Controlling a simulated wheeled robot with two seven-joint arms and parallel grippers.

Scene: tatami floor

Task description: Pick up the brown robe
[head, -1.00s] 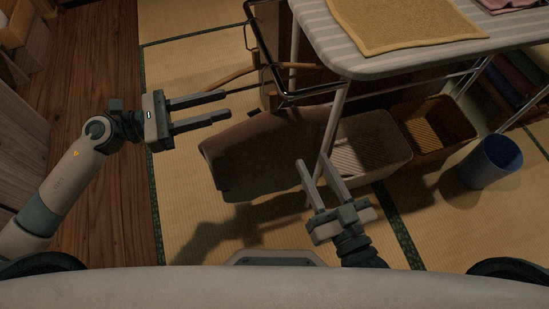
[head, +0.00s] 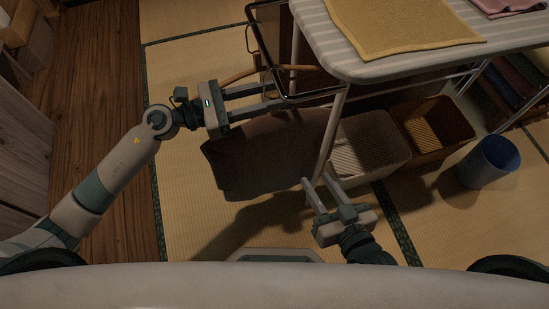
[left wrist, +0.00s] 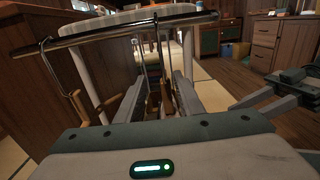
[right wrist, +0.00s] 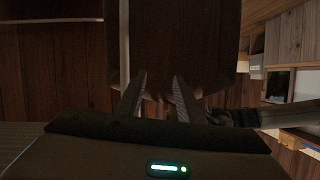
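The brown robe (head: 255,155) hangs below a wooden hanger (head: 240,75) beside the ironing board, its upper part partly hidden by my left gripper. My left gripper (head: 275,98) is open, reaching across the robe's top near the black metal rail. In the left wrist view, a wooden hanger and its hook (left wrist: 165,95) show between or beyond the open fingers; I cannot tell the depth. My right gripper (head: 318,184) is open near the robe's lower right edge. In the right wrist view, the dark robe (right wrist: 170,45) hangs in front of the open fingers.
The striped ironing board (head: 380,65) carries a yellow cloth (head: 395,25). Its metal leg (head: 330,140) stands near my right gripper. The black rail (head: 262,45) is close to my left gripper. Baskets (head: 365,145) and a blue bin (head: 488,162) stand right. Tatami at left is clear.

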